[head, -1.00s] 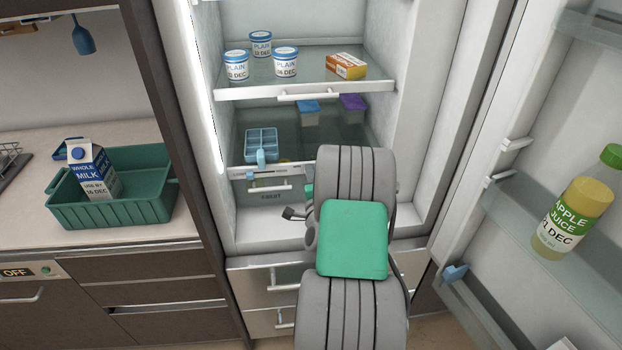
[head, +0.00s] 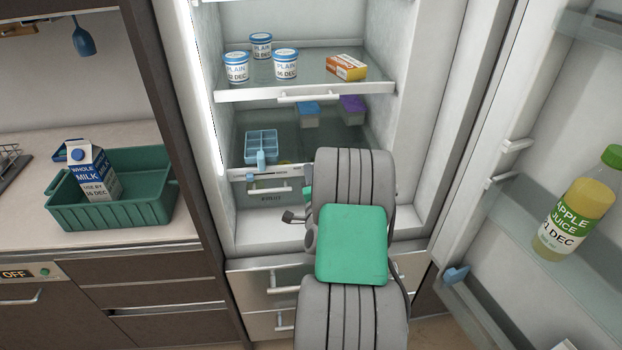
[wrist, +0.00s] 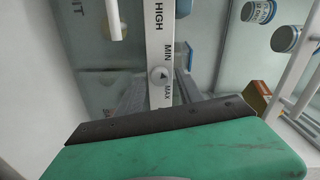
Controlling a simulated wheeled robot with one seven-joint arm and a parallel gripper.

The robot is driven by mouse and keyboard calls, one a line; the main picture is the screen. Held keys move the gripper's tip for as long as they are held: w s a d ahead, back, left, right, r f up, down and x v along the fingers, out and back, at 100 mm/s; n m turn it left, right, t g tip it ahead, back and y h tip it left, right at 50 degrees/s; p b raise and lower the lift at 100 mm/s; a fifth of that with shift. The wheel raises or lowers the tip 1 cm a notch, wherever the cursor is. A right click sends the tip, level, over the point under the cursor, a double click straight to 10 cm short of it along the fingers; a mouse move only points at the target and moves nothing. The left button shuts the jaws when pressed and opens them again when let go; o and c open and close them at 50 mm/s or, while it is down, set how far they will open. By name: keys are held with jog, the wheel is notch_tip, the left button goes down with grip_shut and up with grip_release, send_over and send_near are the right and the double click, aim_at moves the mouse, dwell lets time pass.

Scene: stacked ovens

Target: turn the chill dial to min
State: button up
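The chill dial (wrist: 159,74) is a small round grey knob with a dark arrow mark. It sits on a white label strip (wrist: 160,30) between the words MIN and MAX in the wrist view. I cannot tell exactly which mark the arrow reads. My gripper (wrist: 160,88) has a grey finger on each side of the strip near the dial, with a gap between them. Whether either finger touches the dial is unclear. In the head view my arm hides the dial and the fingertips.
The fridge holds a glass shelf (head: 300,92) with yogurt tubs (head: 285,63) and an orange box (head: 346,68). A light blue tray (head: 261,143) stands below. The open door at right holds apple juice (head: 575,215). A green crate (head: 150,205) with a milk carton (head: 93,170) stands on the left counter.

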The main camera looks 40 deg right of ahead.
jog(key=b+v, duration=0.3)
jog(key=v, duration=0.5)
dwell(0.4)
